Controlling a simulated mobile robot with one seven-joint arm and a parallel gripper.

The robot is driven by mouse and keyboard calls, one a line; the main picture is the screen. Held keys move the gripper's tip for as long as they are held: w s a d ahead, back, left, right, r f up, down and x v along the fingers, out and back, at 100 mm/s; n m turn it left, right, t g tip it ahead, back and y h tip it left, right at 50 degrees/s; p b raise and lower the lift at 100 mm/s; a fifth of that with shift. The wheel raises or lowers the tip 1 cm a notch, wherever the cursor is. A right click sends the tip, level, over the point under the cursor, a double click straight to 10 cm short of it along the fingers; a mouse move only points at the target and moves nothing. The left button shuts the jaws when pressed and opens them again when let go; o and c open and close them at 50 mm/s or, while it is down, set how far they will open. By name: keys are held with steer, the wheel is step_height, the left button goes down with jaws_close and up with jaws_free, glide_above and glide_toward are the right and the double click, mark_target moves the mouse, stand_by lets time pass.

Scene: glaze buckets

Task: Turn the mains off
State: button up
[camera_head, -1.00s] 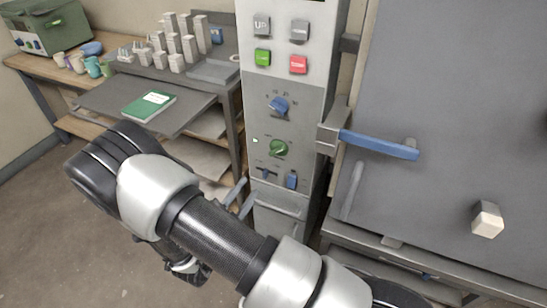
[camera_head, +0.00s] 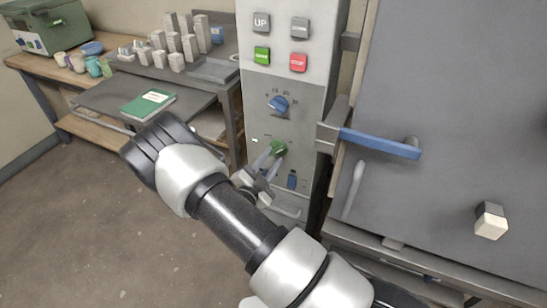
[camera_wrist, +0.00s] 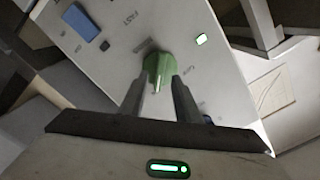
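The grey control panel (camera_head: 312,110) stands upright at the centre of the head view. Its green rotary knob (camera_head: 279,148) has my gripper (camera_head: 268,163) just in front of it. In the wrist view the green knob (camera_wrist: 158,70) lies at the ends of my gripper's two fingers (camera_wrist: 162,84). The fingers are apart, one to each side of the knob's ridge; I cannot tell whether they touch it. A small indicator (camera_wrist: 201,39) beside the knob is lit. No label marking the mains is readable.
A blue switch (camera_head: 292,181) sits below. To the right is a grey door with a blue handle (camera_head: 380,144). A green book (camera_head: 148,103) lies on the left bench.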

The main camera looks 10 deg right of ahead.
steer(key=shift+x, duration=1)
jaws_close()
